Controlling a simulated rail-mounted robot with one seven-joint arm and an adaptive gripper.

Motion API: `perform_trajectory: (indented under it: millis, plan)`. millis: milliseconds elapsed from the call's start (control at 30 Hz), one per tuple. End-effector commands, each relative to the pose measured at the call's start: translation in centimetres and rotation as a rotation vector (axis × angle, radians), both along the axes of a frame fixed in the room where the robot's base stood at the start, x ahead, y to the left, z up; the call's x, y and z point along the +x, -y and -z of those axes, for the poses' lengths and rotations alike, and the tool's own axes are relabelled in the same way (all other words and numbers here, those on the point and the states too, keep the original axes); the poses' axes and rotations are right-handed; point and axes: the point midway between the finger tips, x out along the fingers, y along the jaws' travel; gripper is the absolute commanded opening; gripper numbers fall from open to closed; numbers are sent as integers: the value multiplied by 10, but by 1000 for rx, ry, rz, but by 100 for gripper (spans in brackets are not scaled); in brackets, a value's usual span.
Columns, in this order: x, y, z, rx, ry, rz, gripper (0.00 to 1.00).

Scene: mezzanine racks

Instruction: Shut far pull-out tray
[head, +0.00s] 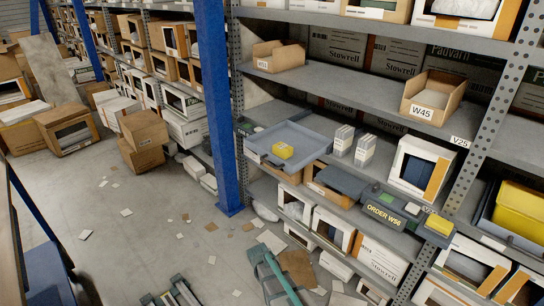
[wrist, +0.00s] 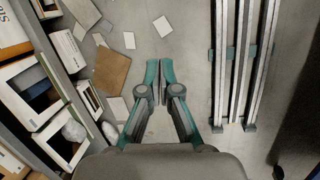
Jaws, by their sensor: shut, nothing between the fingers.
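My gripper (head: 263,246) is low in front of the rack, below and apart from the tray. In the wrist view my gripper (wrist: 160,72) has its teal fingers together, with nothing between them, pointing over the floor. The tray does not show in the wrist view.
A blue post (head: 213,110) stands left of the tray. White cartons (head: 343,140) stand right of it, and an ORDER W56 unit (head: 384,211) sits nearer. Rails (wrist: 243,60) lie right of my gripper. Cardboard (wrist: 112,72) and paper scraps litter the floor.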

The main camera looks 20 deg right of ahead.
Motion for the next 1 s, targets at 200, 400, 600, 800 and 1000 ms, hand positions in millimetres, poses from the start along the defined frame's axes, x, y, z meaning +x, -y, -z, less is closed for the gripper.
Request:
perform_trajectory:
  millis: [200,400,600,800,1000]
  plan:
    - [144,11,-99,-105,103,-301,0]
    - [261,23,-213,-264,128,-637,0]
    - [364,40,-341,-493,9,-1050,0]
    - [395,57,-373,-621,-252,-1391,0]
    - [393,61,-376,-635,-395,-1567,0]
